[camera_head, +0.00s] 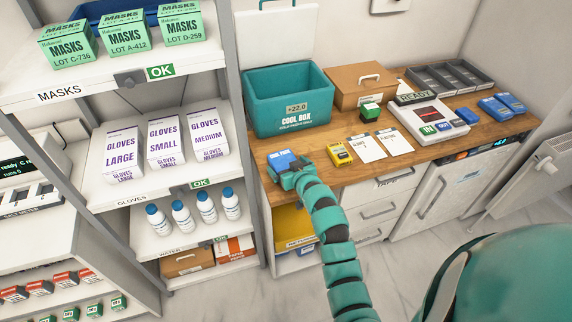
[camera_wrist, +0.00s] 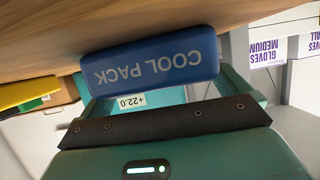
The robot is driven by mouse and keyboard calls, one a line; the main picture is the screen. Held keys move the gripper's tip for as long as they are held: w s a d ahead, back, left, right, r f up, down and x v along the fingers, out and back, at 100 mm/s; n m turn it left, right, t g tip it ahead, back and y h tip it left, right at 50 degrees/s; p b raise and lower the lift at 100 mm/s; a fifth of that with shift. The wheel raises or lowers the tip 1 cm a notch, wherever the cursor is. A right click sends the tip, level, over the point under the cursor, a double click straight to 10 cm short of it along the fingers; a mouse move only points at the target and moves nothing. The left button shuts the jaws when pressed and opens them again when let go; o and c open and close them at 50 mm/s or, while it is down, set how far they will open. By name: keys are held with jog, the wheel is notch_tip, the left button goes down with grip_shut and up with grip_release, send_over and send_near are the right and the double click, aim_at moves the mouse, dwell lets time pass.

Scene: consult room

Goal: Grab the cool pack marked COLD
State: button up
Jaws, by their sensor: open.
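A blue cool pack (camera_head: 282,159) lies at the left front of the wooden counter. In the wrist view it shows large and upside down, with COOL PACK (camera_wrist: 155,68) on its face; I see no COLD mark on it. My gripper (camera_head: 292,178) is open, right at this pack's front edge; I cannot tell whether it touches. Its dark-edged teal part (camera_wrist: 165,122) fills the bottom of the wrist view.
An open teal cool box (camera_head: 287,112) reading +22.0 stands behind the near pack. A shelf rack (camera_head: 227,60) stands left.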

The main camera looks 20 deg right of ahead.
jog(key=shift+w, duration=0.15)
jog(key=c, duration=1.2)
jog(key=shift+r, duration=0.1)
